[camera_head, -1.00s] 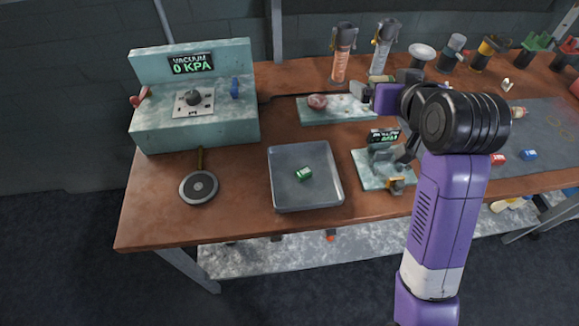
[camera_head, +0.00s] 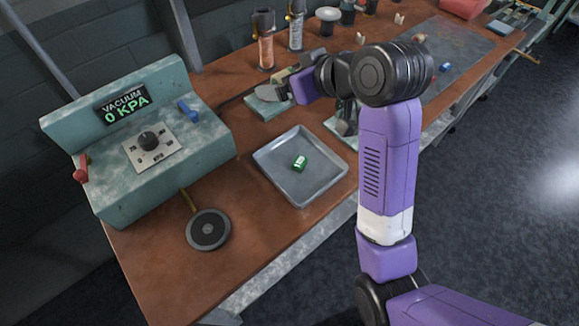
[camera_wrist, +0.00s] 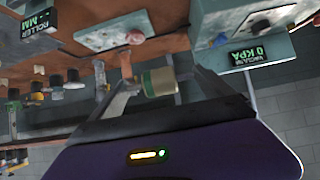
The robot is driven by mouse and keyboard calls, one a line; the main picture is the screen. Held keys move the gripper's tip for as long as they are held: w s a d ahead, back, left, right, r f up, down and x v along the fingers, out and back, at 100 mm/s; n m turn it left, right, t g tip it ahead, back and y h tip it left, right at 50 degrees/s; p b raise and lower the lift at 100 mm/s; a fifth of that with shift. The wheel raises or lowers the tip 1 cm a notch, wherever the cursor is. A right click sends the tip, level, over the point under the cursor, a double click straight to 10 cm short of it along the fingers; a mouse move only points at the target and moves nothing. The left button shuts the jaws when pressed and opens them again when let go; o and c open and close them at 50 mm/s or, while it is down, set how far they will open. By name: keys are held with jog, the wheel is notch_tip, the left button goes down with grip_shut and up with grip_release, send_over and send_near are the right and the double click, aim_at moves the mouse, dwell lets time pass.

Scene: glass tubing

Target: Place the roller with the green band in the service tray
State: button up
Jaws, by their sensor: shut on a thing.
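In the wrist view my gripper (camera_wrist: 160,82) is shut on a short cream roller (camera_wrist: 166,80) with a green band (camera_wrist: 147,84) near one end. The fingers lie on either side of it. In the head view my gripper (camera_head: 275,88) is above the bench, behind the grey tray, and the fingers are small and partly hidden. The shallow grey tray (camera_head: 272,172) lies on the bench at the middle, nearer than the gripper. A small green block (camera_head: 300,163) with a pale mark sits in it.
A vacuum box (camera_head: 165,165) with a knob and levers stands left of the tray. A round black pad (camera_head: 208,230) is in front of it. Bottles (camera_head: 265,45) stand behind the gripper. A display stand (camera_head: 345,125) is partly hidden by my arm.

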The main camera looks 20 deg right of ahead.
jog(key=shift+s+a+f+g, duration=0.3)
jog(key=shift+s+a, duration=0.05)
jog(key=shift+a, duration=0.1)
jog(key=shift+d+f, duration=0.15)
notch_tip(320, 180, down, 20)
jog(key=shift+r, duration=0.1)
jog(key=o, duration=1.1)
